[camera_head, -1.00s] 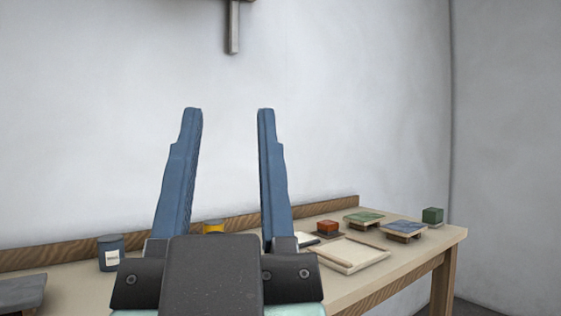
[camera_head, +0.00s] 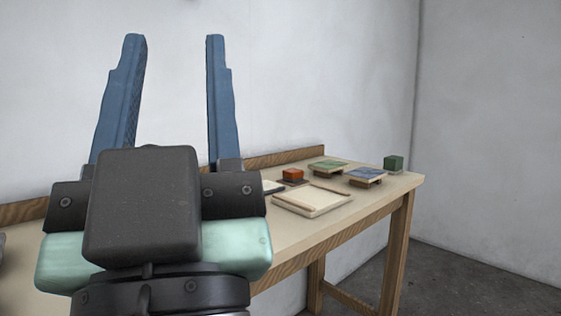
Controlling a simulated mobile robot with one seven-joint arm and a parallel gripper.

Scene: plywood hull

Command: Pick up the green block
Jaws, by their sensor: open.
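The green block (camera_head: 394,163) is a small dark green cube near the far right corner of the wooden table (camera_head: 345,222). It stands upright and apart from the other things. My gripper (camera_head: 174,40) is large in the left half of the view, with two blue fingers pointing up and spread wide. It is open with nothing between the fingers. In the picture it is well to the left of the green block.
A stand with a blue top (camera_head: 367,176) is just left of the block, and one with a green top (camera_head: 328,165) is beyond it. A red block (camera_head: 293,175) and a pale shallow tray (camera_head: 312,203) are further left. Grey floor (camera_head: 470,280) is open at the right.

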